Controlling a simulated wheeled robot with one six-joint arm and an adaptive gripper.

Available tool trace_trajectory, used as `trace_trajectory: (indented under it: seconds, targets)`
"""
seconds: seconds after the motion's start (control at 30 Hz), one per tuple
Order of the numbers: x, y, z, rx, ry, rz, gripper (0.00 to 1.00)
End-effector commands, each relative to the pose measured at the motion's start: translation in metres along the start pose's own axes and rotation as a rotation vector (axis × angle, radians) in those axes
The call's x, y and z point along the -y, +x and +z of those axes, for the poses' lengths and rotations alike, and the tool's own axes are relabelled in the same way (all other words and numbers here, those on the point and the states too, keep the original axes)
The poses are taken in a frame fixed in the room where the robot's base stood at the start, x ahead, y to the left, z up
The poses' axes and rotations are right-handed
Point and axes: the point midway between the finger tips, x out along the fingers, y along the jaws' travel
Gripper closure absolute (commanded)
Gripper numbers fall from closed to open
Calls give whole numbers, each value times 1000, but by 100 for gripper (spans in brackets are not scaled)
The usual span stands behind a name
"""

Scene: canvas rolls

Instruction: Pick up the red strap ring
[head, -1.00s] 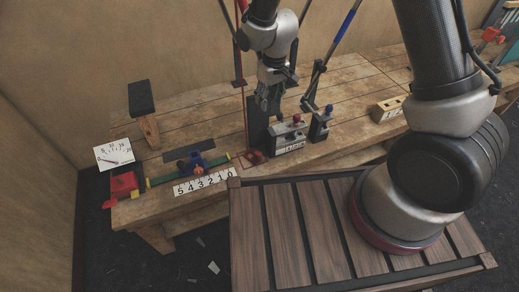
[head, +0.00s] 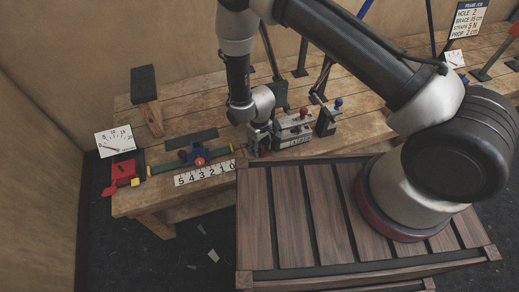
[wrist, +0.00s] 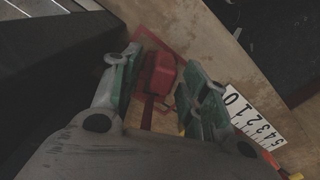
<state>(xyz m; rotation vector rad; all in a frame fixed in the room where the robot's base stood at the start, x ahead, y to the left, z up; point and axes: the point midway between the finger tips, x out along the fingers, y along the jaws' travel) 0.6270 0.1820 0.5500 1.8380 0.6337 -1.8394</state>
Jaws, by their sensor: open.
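A red block-like piece, which looks like the red strap ring (wrist: 160,74), is in the wrist view with a dark red strap running from it. It lies between the two green-padded fingers of my gripper (wrist: 158,92), near their tips. The fingers are open, with gaps beside the red piece. In the head view my gripper (head: 258,142) is low over the front edge of the workbench, just left of a grey box with a red knob. There my gripper and wrist hide most of the ring.
The workbench (head: 185,122) carries a white number strip (head: 205,173), a blue and green clamp-like device (head: 197,156), a dial card (head: 115,141) and a red block (head: 124,171) at left. The grey box (head: 294,130) stands close on the right. A slatted wooden surface (head: 290,215) is in front.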

Motion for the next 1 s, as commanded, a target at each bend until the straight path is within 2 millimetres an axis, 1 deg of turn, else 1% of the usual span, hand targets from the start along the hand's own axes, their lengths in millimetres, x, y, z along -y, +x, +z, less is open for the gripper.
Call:
trace_trajectory:
  seconds: [0.03, 0.1, 0.33, 0.37, 0.4, 0.6, 1.0]
  targets:
    - [0, 7, 0, 0, 0, 0, 55]
    - [0, 12, 0, 0, 1, 0, 55]
    - [0, 13, 0, -1, 0, 0, 55]
    - [0, 13, 0, -1, 0, 0, 57]
    - [0, 13, 0, -1, 0, 0, 64]
    - [0, 13, 0, 0, 0, 0, 100]
    - [-2, 12, 0, 0, 1, 0, 100]
